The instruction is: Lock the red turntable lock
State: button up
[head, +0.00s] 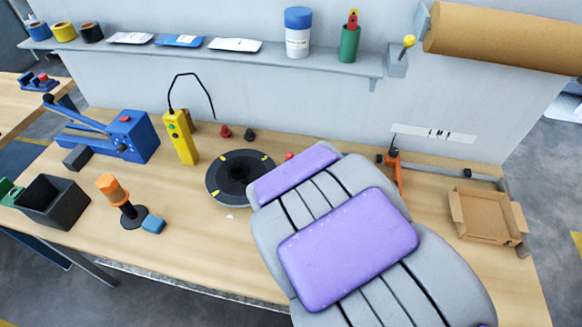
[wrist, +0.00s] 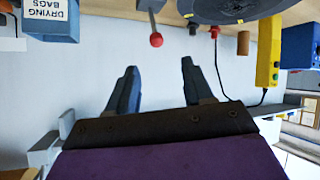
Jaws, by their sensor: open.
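The black round turntable (head: 236,177) with yellow marks lies on the workbench; its edge also shows at the top of the wrist view (wrist: 228,12). The red turntable lock appears in the wrist view as a red ball (wrist: 156,40) on a grey stem. In the head view only a bit of red (head: 289,155) shows beside the turntable, mostly hidden by my arm. My gripper (wrist: 158,68) is open and empty. In the wrist view the red ball lies just above the gap between the fingertips, apart from both. My gripper is hidden behind my arm in the head view.
A red knob (head: 225,131) and a black knob (head: 249,134) stand behind the turntable. A yellow control box (head: 181,137) with a cable is to its left. An orange-handled tool (head: 113,190) stands front left. A cardboard box (head: 487,215) lies right.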

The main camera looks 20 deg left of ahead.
jog(key=shift+b+v, duration=2.5)
jog(key=shift+b, duration=0.05)
jog(key=shift+s+f, duration=0.1)
jog(key=shift+f, duration=0.05)
